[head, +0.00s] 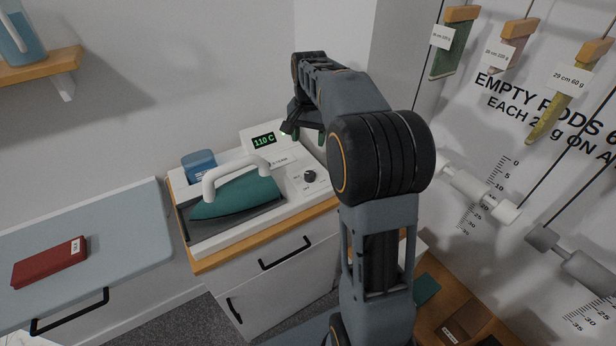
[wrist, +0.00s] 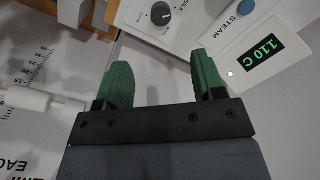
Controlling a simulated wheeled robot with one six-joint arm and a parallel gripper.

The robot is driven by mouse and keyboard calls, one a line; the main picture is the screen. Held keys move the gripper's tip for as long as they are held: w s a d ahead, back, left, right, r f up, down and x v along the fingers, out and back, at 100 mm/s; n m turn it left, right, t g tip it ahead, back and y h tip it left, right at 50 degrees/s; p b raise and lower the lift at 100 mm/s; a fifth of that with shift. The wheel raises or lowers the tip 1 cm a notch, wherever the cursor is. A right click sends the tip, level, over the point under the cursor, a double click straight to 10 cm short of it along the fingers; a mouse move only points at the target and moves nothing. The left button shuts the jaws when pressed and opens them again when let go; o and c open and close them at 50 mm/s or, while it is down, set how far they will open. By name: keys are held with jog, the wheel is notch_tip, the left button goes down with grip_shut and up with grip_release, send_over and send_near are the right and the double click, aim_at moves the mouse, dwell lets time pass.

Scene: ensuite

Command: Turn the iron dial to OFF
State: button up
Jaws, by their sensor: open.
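The iron dial (head: 309,176) is a dark round knob on the white panel of the ironing station, right of the iron. It also shows at the top of the wrist view (wrist: 161,13), with a SILK label beside it. Which setting it points at is too small to tell. The teal iron (head: 235,197) with a white handle lies on its rest. The display (head: 264,141) reads 110 C; a green light (wrist: 230,73) glows near it. My gripper (wrist: 163,78) is open and empty, its green fingers apart from the dial. In the head view my arm partly hides it.
A blue STEAM button (wrist: 245,7) is on the panel, near the display. A blue container (head: 199,165) stands behind the iron.

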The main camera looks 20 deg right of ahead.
aim_at(310, 174)
jog(key=shift+m, duration=0.3)
jog(key=f, duration=0.9)
jog(key=w+d+f, duration=0.1)
jog(key=f, duration=0.4)
jog(key=shift+w+f, duration=0.1)
jog(key=shift+f, duration=0.2)
jog(key=c, duration=0.9)
